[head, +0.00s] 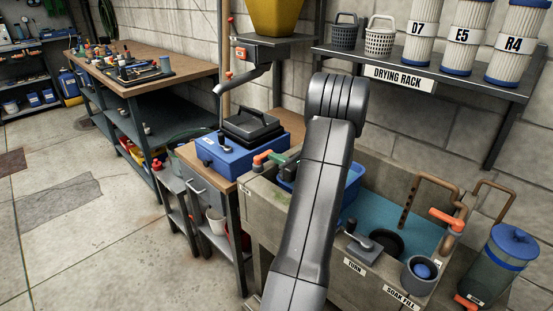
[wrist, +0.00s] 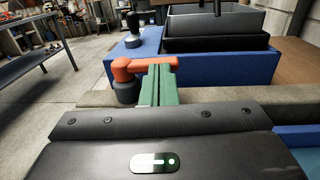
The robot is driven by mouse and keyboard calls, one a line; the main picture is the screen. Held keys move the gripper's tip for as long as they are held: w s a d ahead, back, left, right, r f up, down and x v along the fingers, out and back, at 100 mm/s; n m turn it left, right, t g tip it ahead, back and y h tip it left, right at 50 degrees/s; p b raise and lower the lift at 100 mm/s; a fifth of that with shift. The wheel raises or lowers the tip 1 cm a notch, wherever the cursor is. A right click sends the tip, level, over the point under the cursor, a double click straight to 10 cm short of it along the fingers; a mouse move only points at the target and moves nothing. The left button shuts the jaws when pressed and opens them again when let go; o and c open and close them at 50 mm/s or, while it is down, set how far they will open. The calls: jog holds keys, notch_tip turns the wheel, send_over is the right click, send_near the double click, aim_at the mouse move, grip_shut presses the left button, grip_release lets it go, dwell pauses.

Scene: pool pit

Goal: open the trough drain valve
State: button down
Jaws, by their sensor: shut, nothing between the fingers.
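An orange-handled valve (head: 262,158) sits at the left end of the grey trough (head: 258,193); no label for it is readable. In the wrist view its orange handle (wrist: 130,67) bends over a dark round body (wrist: 125,92). My gripper (wrist: 160,70) is shut, its green fingers together with nothing between them. The fingertips overlap the right part of the handle; I cannot tell whether they touch it. In the head view my arm hides most of the gripper, and only a bit of green shows beside the handle.
A blue case (head: 215,150) with a black lid stands on the bench just behind the valve. A second orange handle (head: 447,220) is on the pipe at the trough's right, near a "SOAK FILL" label. A lever (head: 358,240) is on the front rim. Floor at left is open.

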jog(key=shift+w, duration=0.1)
jog(key=n+g+y, duration=0.1)
jog(key=w+n+g+y+p, duration=0.1)
jog(key=g, duration=0.1)
jog(key=w+n+g+y, duration=0.1)
jog(key=g, duration=0.1)
jog(key=shift+w+a+n, duration=0.1)
jog(key=shift+a+n, duration=0.3)
jog(key=shift+w+a+p, duration=0.4)
jog(key=shift+w+a, duration=0.35)
jog(key=shift+w, duration=0.1)
jog(key=shift+w+a, duration=0.35)
jog(key=shift+a, duration=0.3)
send_near(270, 150)
jog(key=shift+s+d+f, duration=0.1)
jog(key=shift+d+f, duration=0.1)
jog(key=shift+d, duration=0.35)
jog(key=shift+s+d+f, duration=0.1)
jog(key=shift+d+f, duration=0.1)
jog(key=shift+d, duration=0.35)
